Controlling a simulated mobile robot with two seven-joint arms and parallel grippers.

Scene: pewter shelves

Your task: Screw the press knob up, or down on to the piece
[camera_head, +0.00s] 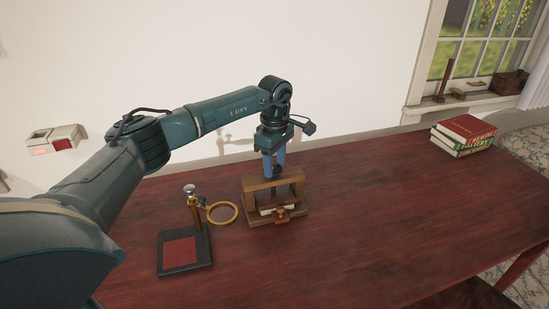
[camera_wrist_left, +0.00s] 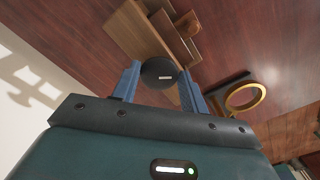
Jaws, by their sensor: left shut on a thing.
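A wooden press (camera_head: 259,185) with an upright frame stands on the red-brown table. Its dark round knob (camera_wrist_left: 159,73) sits on top of the frame, with a small light mark on its face in the left wrist view. My left gripper (camera_head: 274,170) comes down from above the press. Its blue fingers are shut on the knob, one on each side, and hide part of it in the head view. A pale piece (camera_head: 266,210) lies low inside the press, partly hidden by a wooden part at the front. My right gripper is not in view.
A stand with a brass ring (camera_head: 222,212) and a dark base with a red pad (camera_head: 180,252) is left of the press, close to it. Stacked books (camera_head: 464,135) lie at the table's far right. The table (camera_head: 390,210) right of the press is clear.

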